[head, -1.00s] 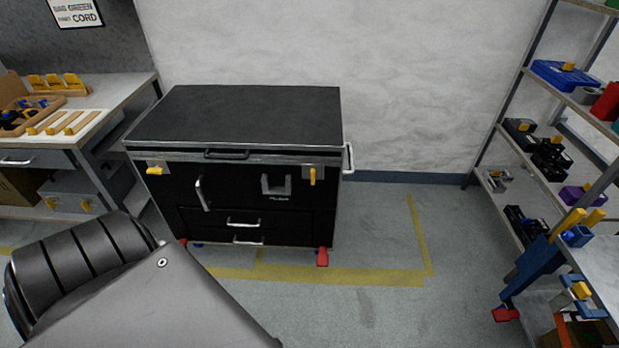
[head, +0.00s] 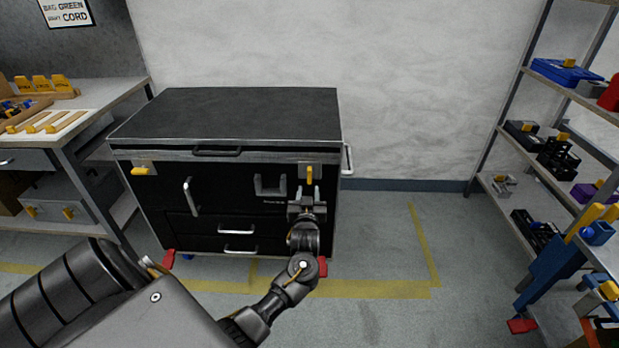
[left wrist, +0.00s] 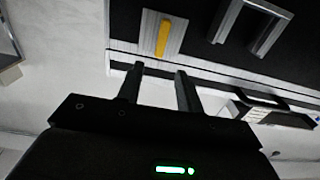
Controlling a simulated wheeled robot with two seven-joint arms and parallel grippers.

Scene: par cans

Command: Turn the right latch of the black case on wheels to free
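The black case on wheels (head: 225,115) stands against the wall with its lid closed. Its right latch is a yellow handle (head: 310,174) on a light metal plate at the front's upper right, pointing up and down. The same yellow handle shows in the left wrist view (left wrist: 163,37). The left latch (head: 140,171) is yellow and lies sideways. My left gripper (head: 306,205) is in front of the case, just below the right latch. In the left wrist view its two fingers (left wrist: 159,70) are apart and empty, with the latch beyond their tips, not between them. My right gripper is out of view.
A grey bracket (head: 270,186) sits on the case front left of the right latch. A bar handle (head: 347,159) sticks out at the case's right side. A workbench (head: 105,105) stands left, shelving (head: 503,90) right. Floor right of the case is clear.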

